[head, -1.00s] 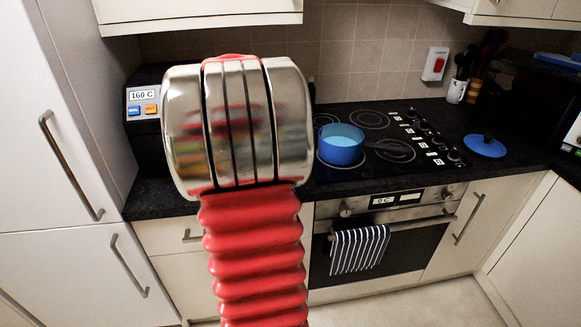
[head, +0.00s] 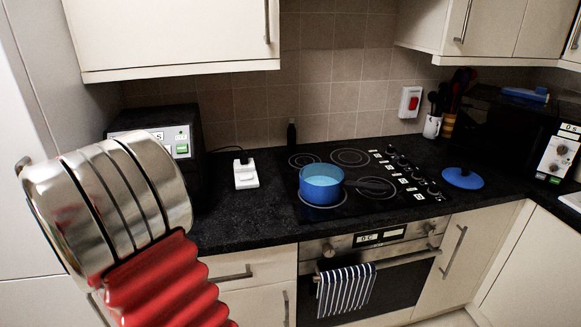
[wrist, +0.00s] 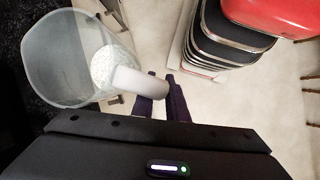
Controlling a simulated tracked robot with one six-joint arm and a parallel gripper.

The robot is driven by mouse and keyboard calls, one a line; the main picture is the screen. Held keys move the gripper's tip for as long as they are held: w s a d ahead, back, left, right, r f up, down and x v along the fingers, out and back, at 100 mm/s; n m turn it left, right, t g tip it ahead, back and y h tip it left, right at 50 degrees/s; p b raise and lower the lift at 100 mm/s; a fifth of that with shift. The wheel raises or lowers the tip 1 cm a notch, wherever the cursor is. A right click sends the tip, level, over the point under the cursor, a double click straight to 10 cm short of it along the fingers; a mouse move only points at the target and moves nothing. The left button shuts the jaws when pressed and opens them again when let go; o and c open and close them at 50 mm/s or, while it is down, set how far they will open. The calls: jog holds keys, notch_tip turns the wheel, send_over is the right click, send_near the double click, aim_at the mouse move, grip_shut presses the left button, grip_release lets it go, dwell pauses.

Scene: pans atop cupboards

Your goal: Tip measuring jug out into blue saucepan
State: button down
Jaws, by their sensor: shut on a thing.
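The measuring jug (wrist: 60,72) is translucent and shows at the upper left of the wrist view, with white, grainy contents (wrist: 110,68) inside. My gripper (wrist: 160,88) is shut on its pale handle (wrist: 137,82). The blue saucepan (head: 321,187) stands on the hob in the head view, with pale blue showing inside it. Neither my gripper nor the jug shows in the head view, where my arm fills the lower left.
A blue lid (head: 462,178) lies on the counter right of the black hob (head: 376,210). A white socket block (head: 246,175) and a black appliance (head: 190,130) stand left of the hob. A striped towel (head: 346,291) hangs on the oven. Wall cupboards (head: 170,35) overhang the counter.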

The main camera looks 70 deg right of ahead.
jog(key=w+a+f, duration=0.2)
jog(key=w+a, duration=0.5)
jog(key=a, duration=0.4)
jog(key=w+a+f+m, duration=0.1)
jog(key=w+a+f, duration=0.2)
jog(key=w+a, duration=0.5)
jog(key=a, duration=0.3)
jog(key=shift+f, duration=0.35)
jog(key=shift+d, duration=0.1)
